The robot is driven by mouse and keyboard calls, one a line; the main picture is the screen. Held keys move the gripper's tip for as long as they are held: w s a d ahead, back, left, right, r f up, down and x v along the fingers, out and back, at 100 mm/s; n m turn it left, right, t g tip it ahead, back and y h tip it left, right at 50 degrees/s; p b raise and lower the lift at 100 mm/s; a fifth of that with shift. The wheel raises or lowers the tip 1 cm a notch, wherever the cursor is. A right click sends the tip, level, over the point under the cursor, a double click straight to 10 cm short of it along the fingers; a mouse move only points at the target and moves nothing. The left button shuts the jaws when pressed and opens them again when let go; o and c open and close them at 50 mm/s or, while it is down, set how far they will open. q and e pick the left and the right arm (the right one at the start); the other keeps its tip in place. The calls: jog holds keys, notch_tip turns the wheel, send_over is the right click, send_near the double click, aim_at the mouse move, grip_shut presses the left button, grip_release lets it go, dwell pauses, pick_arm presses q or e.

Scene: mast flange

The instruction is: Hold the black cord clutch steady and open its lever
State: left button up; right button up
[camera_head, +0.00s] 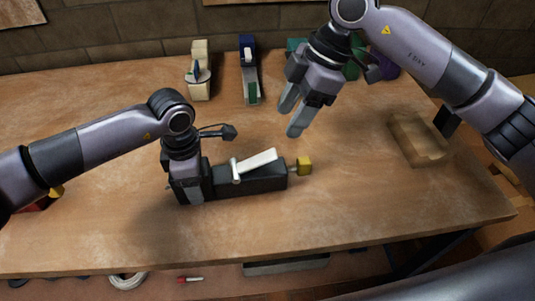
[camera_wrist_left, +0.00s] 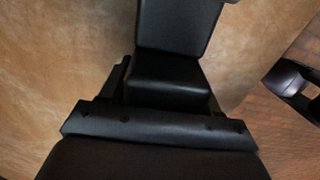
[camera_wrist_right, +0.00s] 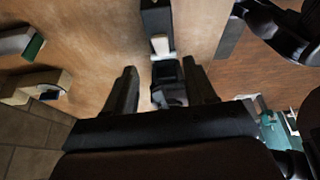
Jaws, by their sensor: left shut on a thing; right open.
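The black cord clutch (camera_head: 262,181) lies on the workbench in the head view, with a white lever (camera_head: 255,163) on top that slants up to the right. A yellow block (camera_head: 304,166) shows at its right end. My left gripper (camera_head: 190,190) is shut on the left end of the clutch body. The clutch body also fills the middle of the left wrist view (camera_wrist_left: 175,50). My right gripper (camera_head: 292,115) is open and empty, above the bench behind and right of the lever. The right wrist view shows the lever's pale tip (camera_wrist_right: 160,45) beyond the fingers.
At the back stand a pale device (camera_head: 199,80) and a blue-and-green one (camera_head: 249,75). Green and purple things are partly hidden behind my right arm. A wooden tray (camera_head: 418,140) lies at the right. The bench (camera_head: 130,110) is clear around the clutch.

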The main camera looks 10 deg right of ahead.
aim_at(269, 154)
jog(key=x, duration=1.2)
